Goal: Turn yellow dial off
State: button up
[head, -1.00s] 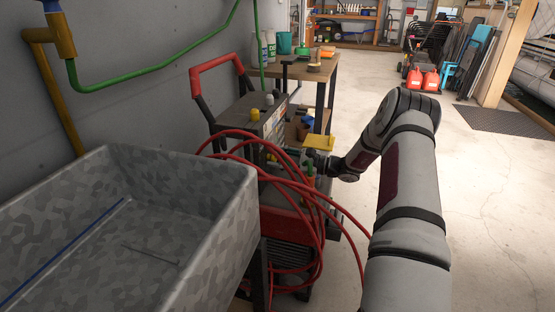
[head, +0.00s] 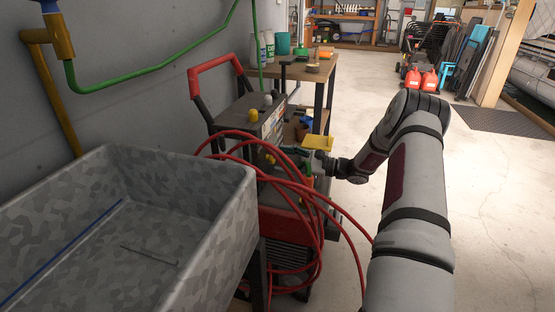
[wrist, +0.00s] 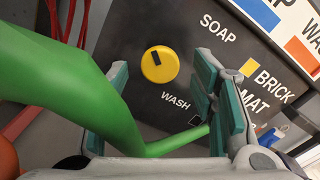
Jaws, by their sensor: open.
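The yellow dial (wrist: 158,66) is round with a black mark near its upper edge. It sits on a dark panel (wrist: 125,30) between the printed words SOAP and WASH. My gripper (wrist: 163,73) is open, its teal-padded fingers on either side of the dial in the wrist view, with no contact visible. In the head view my gripper is small among red hose loops.
A red hose (head: 318,200) coils over the machine's front. A grey patterned basin (head: 215,205) stands close at left. The machine's red handle (head: 215,64) rises by the wall. A wooden table (head: 325,72) with bottles is behind. Open floor (head: 490,200) lies to the right.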

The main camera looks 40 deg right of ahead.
jog(key=v, duration=0.9)
dwell(0.3)
